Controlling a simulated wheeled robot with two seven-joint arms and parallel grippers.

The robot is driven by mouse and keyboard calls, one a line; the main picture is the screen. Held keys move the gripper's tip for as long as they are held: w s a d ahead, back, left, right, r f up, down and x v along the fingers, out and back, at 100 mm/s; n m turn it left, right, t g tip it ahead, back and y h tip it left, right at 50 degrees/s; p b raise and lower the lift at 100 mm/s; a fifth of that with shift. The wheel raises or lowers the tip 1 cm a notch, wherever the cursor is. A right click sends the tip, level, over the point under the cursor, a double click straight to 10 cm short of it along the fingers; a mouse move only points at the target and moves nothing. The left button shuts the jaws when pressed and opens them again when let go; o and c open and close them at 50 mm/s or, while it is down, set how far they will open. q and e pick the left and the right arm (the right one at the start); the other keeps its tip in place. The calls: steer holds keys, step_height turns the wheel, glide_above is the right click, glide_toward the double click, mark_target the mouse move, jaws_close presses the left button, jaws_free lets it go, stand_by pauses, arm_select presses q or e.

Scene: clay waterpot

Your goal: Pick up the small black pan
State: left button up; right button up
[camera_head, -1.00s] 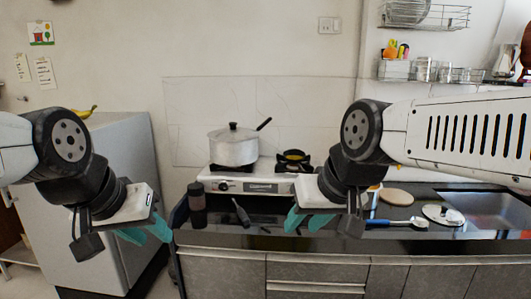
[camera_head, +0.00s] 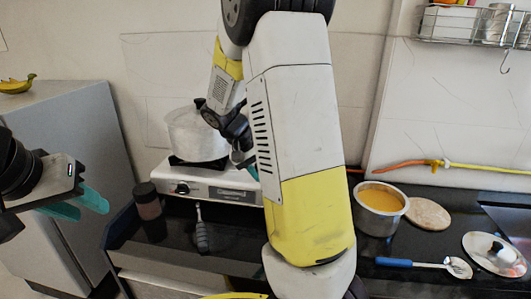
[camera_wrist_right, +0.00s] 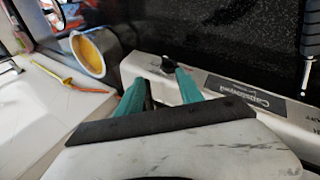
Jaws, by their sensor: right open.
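I cannot make out the small black pan now. In the head view my right arm covers the right part of the white stove (camera_head: 205,186), where the pan stood earlier. My right gripper (camera_wrist_right: 160,82) is open over the stove in the right wrist view, its teal fingers apart near a black knob (camera_wrist_right: 168,64). Something dark shows between the fingers, but I cannot tell whether it is the pan. In the head view only a bit of teal shows beside the arm. My left gripper (camera_head: 92,209) is open and empty at the left, away from the stove.
A lidded silver pot (camera_head: 192,136) stands on the left burner. A pot of orange contents (camera_head: 379,208), a round board (camera_head: 427,213), a blue-handled spoon (camera_head: 395,262) and a lid (camera_head: 494,253) are at the right.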

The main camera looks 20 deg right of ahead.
steer(key=w+d+h, duration=0.1)
steer(key=w+h, duration=0.1)
steer(key=w+d+h, duration=0.1)
steer(key=w+h, duration=0.1)
steer(key=w, duration=0.1)
steer(key=w+f+h, duration=0.1)
steer(key=w+h, duration=0.1)
steer(key=w, duration=0.1)
steer(key=shift+d+t, duration=0.3)
steer(key=shift+d, duration=0.1)
steer(key=shift+w+d, duration=0.15)
steer(key=shift+d, duration=0.1)
steer(key=x, duration=0.7)
steer(key=shift+f, duration=0.1)
jaws_close()
stand_by(0.4)
